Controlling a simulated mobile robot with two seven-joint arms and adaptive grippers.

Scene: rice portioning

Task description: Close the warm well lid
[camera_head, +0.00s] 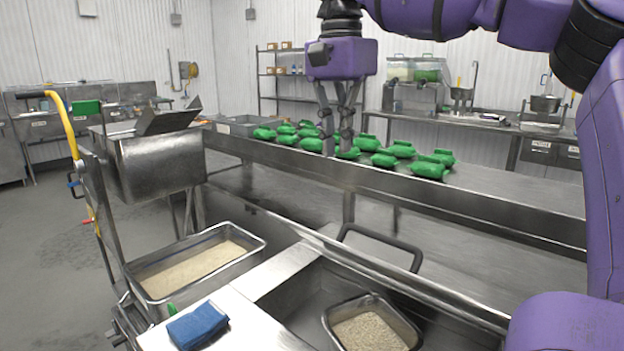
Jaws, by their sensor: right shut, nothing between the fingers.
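The warm well (290,292) is an open steel basin at the lower middle, with a steel pan (333,338) of pale grain inside. A steel panel with a black bar handle (383,240) stands at the well's far side; it looks like the lid, raised open. My right gripper (338,150) hangs fingers down at the upper middle, shut and empty. In the picture its fingertips overlap the green items, above and apart from the handle. My left gripper is out of view.
Several green wrapped items (428,169) lie on the long steel counter (500,207) behind the well. A second steel pan (256,243) of grain is at left, with a blue cloth (198,325) near it. A cart with a yellow handle (62,115) stands further left.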

